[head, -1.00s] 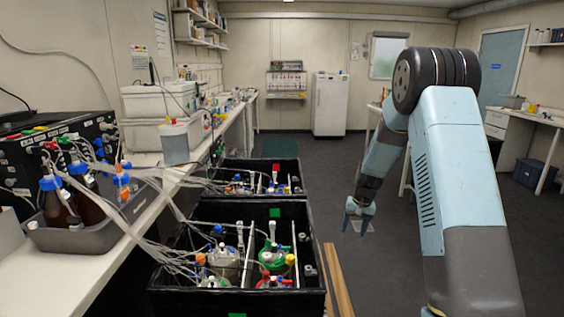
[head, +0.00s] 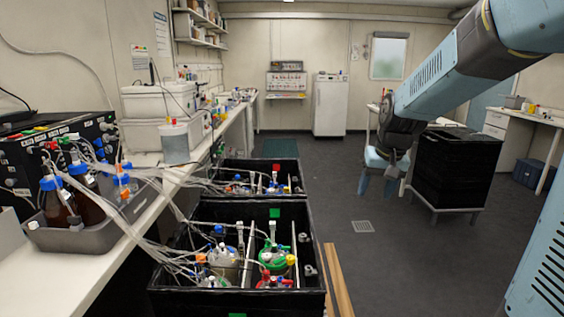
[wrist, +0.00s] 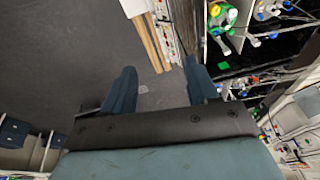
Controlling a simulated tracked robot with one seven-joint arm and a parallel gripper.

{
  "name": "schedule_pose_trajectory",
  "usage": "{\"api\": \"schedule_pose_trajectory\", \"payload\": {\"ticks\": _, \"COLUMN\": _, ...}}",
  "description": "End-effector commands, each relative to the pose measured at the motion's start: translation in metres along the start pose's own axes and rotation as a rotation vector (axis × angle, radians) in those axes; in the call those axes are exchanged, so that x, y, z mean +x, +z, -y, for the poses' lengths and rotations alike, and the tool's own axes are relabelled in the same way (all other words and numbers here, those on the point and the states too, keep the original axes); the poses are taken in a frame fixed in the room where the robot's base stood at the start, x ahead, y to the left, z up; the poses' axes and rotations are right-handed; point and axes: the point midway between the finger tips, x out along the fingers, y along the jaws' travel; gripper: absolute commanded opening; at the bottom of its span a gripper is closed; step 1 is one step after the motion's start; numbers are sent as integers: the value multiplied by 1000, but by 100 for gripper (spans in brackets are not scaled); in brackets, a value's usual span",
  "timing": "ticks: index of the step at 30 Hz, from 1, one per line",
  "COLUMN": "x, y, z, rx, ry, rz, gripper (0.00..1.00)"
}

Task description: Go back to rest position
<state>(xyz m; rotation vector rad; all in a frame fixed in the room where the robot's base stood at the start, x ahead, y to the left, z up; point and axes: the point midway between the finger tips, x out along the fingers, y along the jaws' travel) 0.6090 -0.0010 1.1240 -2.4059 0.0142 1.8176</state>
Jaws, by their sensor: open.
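My gripper (head: 377,180) hangs in the air right of the black shaker boxes in the head view, with its fingers pointing down. In the wrist view my gripper (wrist: 157,88) shows two blue fingers spread wide with nothing between them. The grey floor lies below the fingers. My arm reaches across the right side of the head view. The front shaker box (head: 315,262) holds several vessels with green, blue and red caps and tubing. The gripper is apart from it.
The rear shaker box (head: 245,163) stands behind the front one. A white bench (head: 82,262) with brown bottles and tubing runs along the left. A black box on a stand (head: 455,170) is right of the gripper. Wooden planks (head: 337,283) lie beside the front box. The middle floor is clear.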

Motion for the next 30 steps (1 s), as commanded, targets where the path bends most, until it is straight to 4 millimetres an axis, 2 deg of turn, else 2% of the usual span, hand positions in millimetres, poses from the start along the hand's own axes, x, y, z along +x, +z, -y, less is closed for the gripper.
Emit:
{"api": "schedule_pose_trajectory", "payload": {"ticks": 1, "x": -13, "y": 11, "z": 1, "rx": -8, "ry": 2, "rz": -16, "gripper": 59}}
{"api": "schedule_pose_trajectory", "payload": {"ticks": 6, "x": -44, "y": 45, "z": 1, "rx": -32, "ry": 10, "rz": -56, "gripper": 59}}
{"api": "schedule_pose_trajectory", "payload": {"ticks": 15, "x": -85, "y": 111, "z": -3, "rx": -70, "ry": 28, "rz": -127, "gripper": 59}}
{"api": "schedule_pose_trajectory", "payload": {"ticks": 24, "x": -106, "y": 172, "z": -9, "rx": -102, "ry": 48, "rz": -191, "gripper": 59}}
{"api": "schedule_pose_trajectory", "payload": {"ticks": 30, "x": -109, "y": 192, "z": -12, "rx": -112, "ry": 56, "rz": -212, "gripper": 59}}
